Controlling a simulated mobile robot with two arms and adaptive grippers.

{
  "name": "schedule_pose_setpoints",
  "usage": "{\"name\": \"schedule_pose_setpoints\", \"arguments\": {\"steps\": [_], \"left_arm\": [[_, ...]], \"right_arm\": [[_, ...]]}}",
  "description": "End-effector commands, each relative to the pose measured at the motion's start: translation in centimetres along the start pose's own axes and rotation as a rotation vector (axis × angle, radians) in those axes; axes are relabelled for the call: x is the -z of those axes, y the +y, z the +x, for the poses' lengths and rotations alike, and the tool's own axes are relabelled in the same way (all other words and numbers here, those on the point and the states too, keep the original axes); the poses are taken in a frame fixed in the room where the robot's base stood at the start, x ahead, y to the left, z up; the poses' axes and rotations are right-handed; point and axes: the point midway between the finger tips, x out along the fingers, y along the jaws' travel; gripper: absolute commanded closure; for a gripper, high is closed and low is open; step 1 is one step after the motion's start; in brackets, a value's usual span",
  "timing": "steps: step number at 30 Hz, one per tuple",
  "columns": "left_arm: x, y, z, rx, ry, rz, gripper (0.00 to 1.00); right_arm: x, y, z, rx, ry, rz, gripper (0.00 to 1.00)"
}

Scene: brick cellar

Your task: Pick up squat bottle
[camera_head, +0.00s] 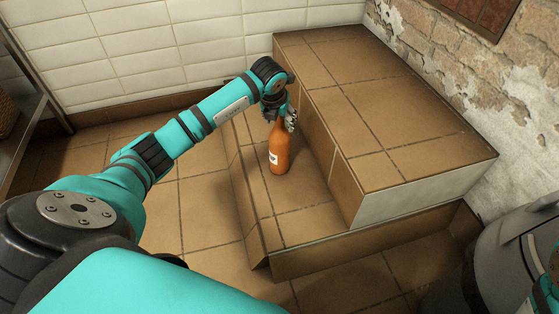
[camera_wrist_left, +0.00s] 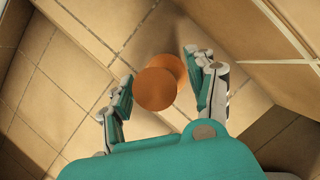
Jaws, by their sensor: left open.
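The squat bottle (camera_head: 279,150) is orange-brown with a small white label and stands upright on the lower tiled step. In the left wrist view the bottle (camera_wrist_left: 155,88) is seen from above, its round top lying between the fingers. My left gripper (camera_head: 286,118) is at the bottle's upper part, with its fingers around the neck. In the left wrist view the left gripper (camera_wrist_left: 160,92) is open, with one finger on each side of the bottle. I cannot tell whether a finger touches it. My right gripper is not in view.
The lower tiled step (camera_head: 304,224) carries the bottle. A higher tiled block (camera_head: 405,105) rises close on its right. A white tiled wall (camera_head: 140,45) stands behind, and a worn brick wall (camera_head: 470,80) is at the right. The floor (camera_head: 205,215) left of the step is clear.

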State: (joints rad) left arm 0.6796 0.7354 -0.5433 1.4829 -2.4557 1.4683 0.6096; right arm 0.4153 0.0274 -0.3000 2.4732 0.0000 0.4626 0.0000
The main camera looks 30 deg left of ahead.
Motion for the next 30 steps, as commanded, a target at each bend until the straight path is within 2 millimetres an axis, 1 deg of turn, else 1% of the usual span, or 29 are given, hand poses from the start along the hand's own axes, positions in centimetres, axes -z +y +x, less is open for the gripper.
{"name": "schedule_pose_setpoints", "arguments": {"steps": [1, 8, 21, 30], "left_arm": [[-0.02, 0.01, 0.28, 0.000, -0.001, -0.001, 0.43], [-0.09, 0.02, 0.19, 0.000, -0.001, 0.000, 0.43], [-0.07, 0.03, 0.20, 0.000, -0.001, 0.000, 1.00], [-0.09, 0.04, 0.18, 0.000, -0.002, 0.000, 1.00]], "right_arm": [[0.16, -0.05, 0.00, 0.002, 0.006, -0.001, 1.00], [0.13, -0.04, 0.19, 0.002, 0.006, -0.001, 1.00], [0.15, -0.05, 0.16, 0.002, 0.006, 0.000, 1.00], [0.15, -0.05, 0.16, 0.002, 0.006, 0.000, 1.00]]}}
